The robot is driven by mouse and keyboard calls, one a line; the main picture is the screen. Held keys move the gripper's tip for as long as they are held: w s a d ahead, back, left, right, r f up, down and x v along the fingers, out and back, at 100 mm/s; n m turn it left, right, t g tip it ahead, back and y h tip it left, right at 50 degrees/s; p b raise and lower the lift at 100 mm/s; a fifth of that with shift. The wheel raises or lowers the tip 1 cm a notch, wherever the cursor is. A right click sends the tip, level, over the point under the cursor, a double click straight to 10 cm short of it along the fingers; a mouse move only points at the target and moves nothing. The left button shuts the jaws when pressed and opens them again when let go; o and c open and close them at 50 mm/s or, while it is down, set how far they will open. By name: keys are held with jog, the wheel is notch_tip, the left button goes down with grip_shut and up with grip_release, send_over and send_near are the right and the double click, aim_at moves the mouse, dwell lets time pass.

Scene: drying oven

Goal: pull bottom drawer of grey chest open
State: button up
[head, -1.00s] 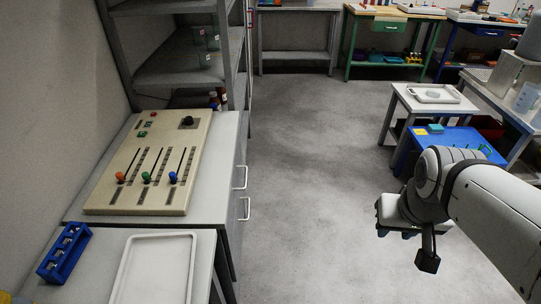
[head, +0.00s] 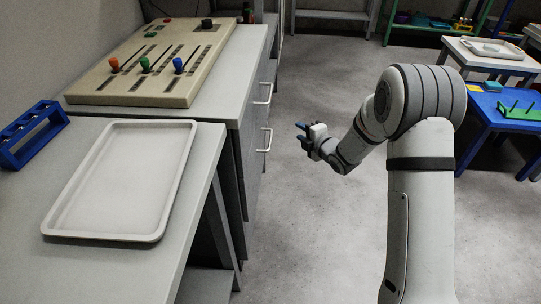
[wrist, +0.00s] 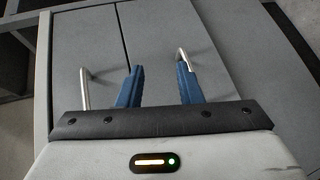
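The grey chest (head: 235,163) stands at left of centre in the head view, with two silver bar handles on its front. The upper handle (head: 264,93) sits above the bottom drawer's handle (head: 268,140). Both drawers look closed. My gripper (head: 301,134) is right of the bottom handle, at about its height in the picture, with its blue fingers toward the chest. In the wrist view the fingers (wrist: 159,85) are open and empty. One handle shows left of the fingers and another by the right finger; I cannot tell which is which there.
A control panel (head: 150,72) with coloured knobs lies on the chest top. A bench with a white tray (head: 125,180) and a blue rack (head: 30,132) stands in front. The floor (head: 310,215) beside the chest is clear. Blue and white tables stand at right.

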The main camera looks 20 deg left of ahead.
aim_at(270, 140)
jog(key=s+a+f+n+g+y+b, duration=0.1)
jog(key=s+a+f+n+y+b, duration=0.2)
jog(key=a+f, duration=0.4)
jog(key=shift+n, duration=0.4)
jog(key=w+a, duration=0.1)
jog(key=w+a+f, duration=0.1)
jog(key=w+a, duration=0.1)
jog(key=w+a+b, duration=0.1)
jog(key=shift+w+a+f, duration=0.35)
jog(key=shift+w+f, duration=0.05)
jog(key=shift+c, duration=0.5)
grip_shut()
